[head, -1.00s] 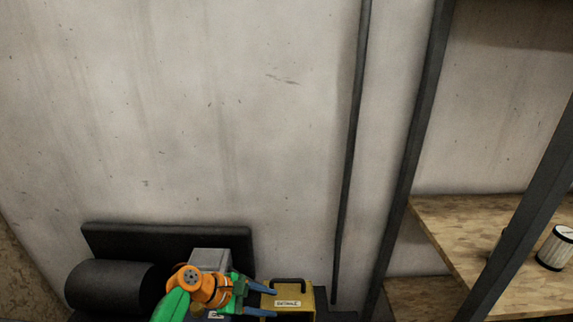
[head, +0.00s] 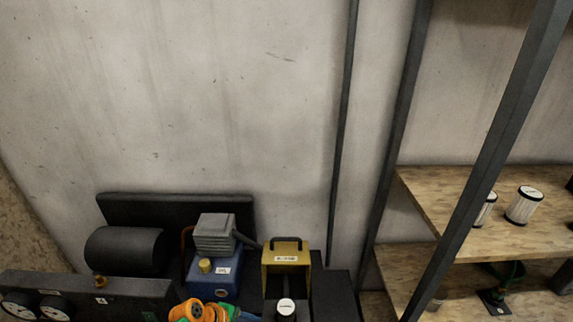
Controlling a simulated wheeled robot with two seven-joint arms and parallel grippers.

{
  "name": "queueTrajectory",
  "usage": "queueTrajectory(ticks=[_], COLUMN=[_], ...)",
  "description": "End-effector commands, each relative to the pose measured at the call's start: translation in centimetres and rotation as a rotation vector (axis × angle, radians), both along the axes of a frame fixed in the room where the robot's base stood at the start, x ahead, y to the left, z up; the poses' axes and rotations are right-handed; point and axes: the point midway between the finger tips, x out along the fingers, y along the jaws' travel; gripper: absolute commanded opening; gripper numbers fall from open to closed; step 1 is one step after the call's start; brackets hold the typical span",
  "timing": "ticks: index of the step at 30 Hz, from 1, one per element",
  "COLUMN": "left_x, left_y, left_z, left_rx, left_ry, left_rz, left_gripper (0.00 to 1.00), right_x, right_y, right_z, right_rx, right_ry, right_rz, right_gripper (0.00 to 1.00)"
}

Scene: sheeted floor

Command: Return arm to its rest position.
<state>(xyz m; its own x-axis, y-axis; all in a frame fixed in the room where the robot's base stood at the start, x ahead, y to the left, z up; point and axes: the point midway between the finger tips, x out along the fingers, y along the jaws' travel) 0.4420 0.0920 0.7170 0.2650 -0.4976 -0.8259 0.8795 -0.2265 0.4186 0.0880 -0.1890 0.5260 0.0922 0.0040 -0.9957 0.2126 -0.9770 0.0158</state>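My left arm shows at the bottom edge of the head view as an orange joint, with a bit of green and blue beside it. Its gripper (head: 248,317) is mostly cut off by the frame edge, in front of the blue machine and left of a white-capped canister (head: 286,307). I cannot see whether its fingers are apart or hold anything. My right arm and gripper are not in view.
A yellow box with a handle (head: 286,258), a blue and grey machine (head: 214,268), a black cylinder (head: 124,250) and a gauge panel (head: 100,288) crowd the lower left. Wooden shelves (head: 440,190) with white canisters (head: 524,205) stand right, behind a dark post.

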Motion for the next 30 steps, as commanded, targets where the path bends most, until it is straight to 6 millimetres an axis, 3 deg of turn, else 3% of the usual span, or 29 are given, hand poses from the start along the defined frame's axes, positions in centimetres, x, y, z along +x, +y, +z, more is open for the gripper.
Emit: queueTrajectory(ticks=[5,7,11,12,15,18,21,30], left_x=[-6.2,-9.9,-20.2,-23.7,-30.4,-34.4,-35.7,-35.6], left_y=[3.0,4.6,7.8,8.5,9.4,9.6,9.6,9.6], left_z=[-7.3,-10.5,-16.3,-17.4,-18.8,-19.1,-19.2,-19.2], left_rx=[0.218,0.328,0.551,0.602,0.671,0.689,0.694,0.695], left_ry=[-0.031,-0.047,-0.086,-0.103,-0.155,-0.200,-0.222,-0.224], left_rz=[-0.163,-0.282,-0.659,-0.800,-1.103,-1.293,-1.365,-1.368], left_gripper=[0.47,0.47,0.47,0.47,0.47,0.47,0.47,0.47], right_x=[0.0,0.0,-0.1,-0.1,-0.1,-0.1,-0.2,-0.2], right_y=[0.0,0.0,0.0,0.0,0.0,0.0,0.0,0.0], right_z=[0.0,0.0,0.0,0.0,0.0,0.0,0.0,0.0], right_rx=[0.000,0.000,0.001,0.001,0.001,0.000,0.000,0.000], right_ry=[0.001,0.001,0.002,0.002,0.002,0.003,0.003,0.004], right_rz=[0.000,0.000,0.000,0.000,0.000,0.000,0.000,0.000], right_gripper=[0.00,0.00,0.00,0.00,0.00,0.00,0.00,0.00])
